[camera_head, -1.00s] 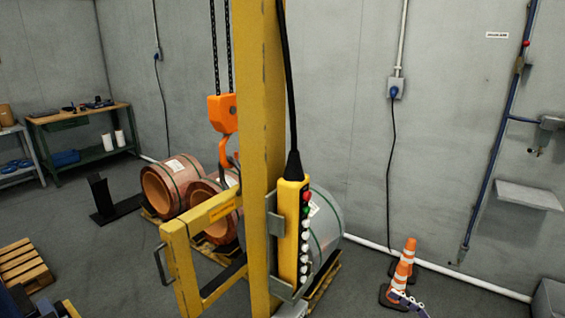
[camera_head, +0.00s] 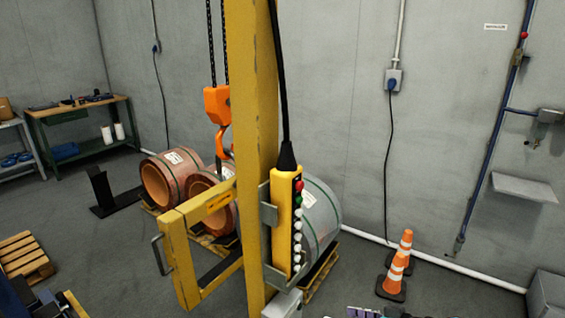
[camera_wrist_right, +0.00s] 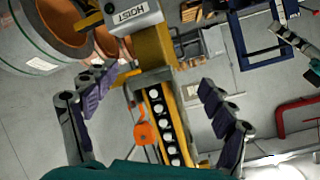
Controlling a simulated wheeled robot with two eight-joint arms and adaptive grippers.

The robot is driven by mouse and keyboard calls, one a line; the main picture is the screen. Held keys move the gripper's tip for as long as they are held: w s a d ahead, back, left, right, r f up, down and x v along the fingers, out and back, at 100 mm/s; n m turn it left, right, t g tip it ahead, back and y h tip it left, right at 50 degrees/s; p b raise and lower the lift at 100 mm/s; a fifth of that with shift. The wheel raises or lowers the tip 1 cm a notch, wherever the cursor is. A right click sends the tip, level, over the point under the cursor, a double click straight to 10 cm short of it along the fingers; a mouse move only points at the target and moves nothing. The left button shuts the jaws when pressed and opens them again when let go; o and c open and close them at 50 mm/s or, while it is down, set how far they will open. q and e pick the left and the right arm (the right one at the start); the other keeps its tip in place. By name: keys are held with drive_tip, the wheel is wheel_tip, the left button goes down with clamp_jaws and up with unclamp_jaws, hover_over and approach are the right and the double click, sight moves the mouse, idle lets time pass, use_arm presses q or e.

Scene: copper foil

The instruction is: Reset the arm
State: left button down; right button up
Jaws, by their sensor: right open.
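My right gripper (camera_wrist_right: 152,108) is open in the right wrist view, its two dark fingers spread wide on either side of the yellow hoist pendant (camera_wrist_right: 166,122). No finger visibly closes on the pendant; whether they touch it is unclear. In the head view the pendant (camera_head: 286,222) hangs upright in a grey holder on the yellow post (camera_head: 250,140). Only a bit of my right gripper (camera_head: 365,312) shows at the bottom edge. A jointed part with dark pads (camera_wrist_right: 290,38) at the wrist view's upper right may be my left gripper; its state is unclear.
An orange hook (camera_head: 217,105) hangs on chains left of the post. Copper coils (camera_head: 160,185) and a grey-wrapped coil (camera_head: 325,215) lie on pallets behind. Two traffic cones (camera_head: 393,285) stand at right. A workbench (camera_head: 80,115) is at back left.

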drive_tip(key=s+d+f+m+h, duration=0.1)
drive_tip(key=s+m+h, duration=0.1)
drive_tip(key=s+h, duration=0.3)
drive_tip(key=s+d+f+m+h, duration=0.1)
drive_tip(key=s+d+m+h, duration=0.1)
drive_tip(key=s+h, duration=0.3)
drive_tip(key=shift+s+f+m+g+h, duration=0.3)
drive_tip(key=shift+s+h, duration=0.1)
drive_tip(key=shift+s, duration=0.15)
